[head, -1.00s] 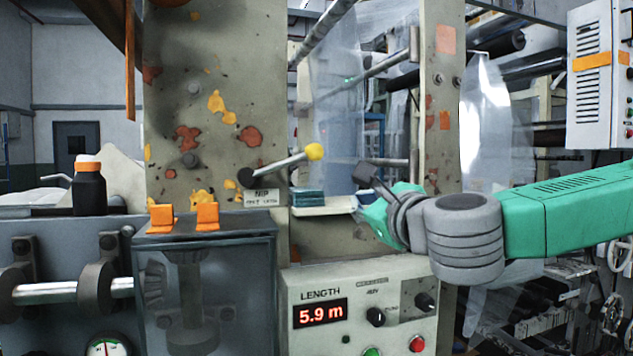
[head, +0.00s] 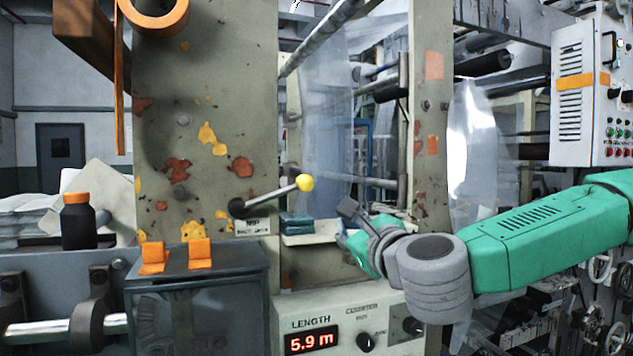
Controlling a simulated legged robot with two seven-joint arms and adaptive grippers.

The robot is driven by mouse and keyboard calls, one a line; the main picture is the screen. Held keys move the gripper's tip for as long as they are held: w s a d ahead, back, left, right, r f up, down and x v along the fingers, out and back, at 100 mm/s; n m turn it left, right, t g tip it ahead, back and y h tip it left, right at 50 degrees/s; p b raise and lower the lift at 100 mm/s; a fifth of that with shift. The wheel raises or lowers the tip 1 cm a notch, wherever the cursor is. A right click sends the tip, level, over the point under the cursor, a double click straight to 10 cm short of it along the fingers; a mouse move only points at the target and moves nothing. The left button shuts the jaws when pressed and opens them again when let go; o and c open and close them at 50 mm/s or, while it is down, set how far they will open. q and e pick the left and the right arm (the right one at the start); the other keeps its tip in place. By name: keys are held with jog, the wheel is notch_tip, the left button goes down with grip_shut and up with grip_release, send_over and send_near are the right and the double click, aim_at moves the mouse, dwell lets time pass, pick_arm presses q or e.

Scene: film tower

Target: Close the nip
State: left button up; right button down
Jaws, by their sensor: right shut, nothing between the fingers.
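The nip lever (head: 272,194) is a metal rod with a yellow ball knob (head: 305,182) and a black pivot hub (head: 236,207) on the paint-chipped machine frame. It slants up to the right from the hub. A small NIP label plate (head: 252,226) sits just below it. My right gripper (head: 346,222) comes in from the right, to the right of and a little below the yellow knob, apart from it. It is shut and empty. My left gripper is not in view.
A small white shelf (head: 310,238) with blue-green pads (head: 296,224) lies below the knob. A control panel showing 5.9 m (head: 312,341) stands beneath. Clear film (head: 330,130) hangs behind.

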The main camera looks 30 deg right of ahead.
jog(key=w+r+p, duration=0.3)
jog(key=w+p, duration=0.5)
jog(key=w, duration=0.1)
jog(key=shift+r, duration=0.3)
jog(key=shift+w, duration=0.2)
jog(key=shift+d, duration=0.1)
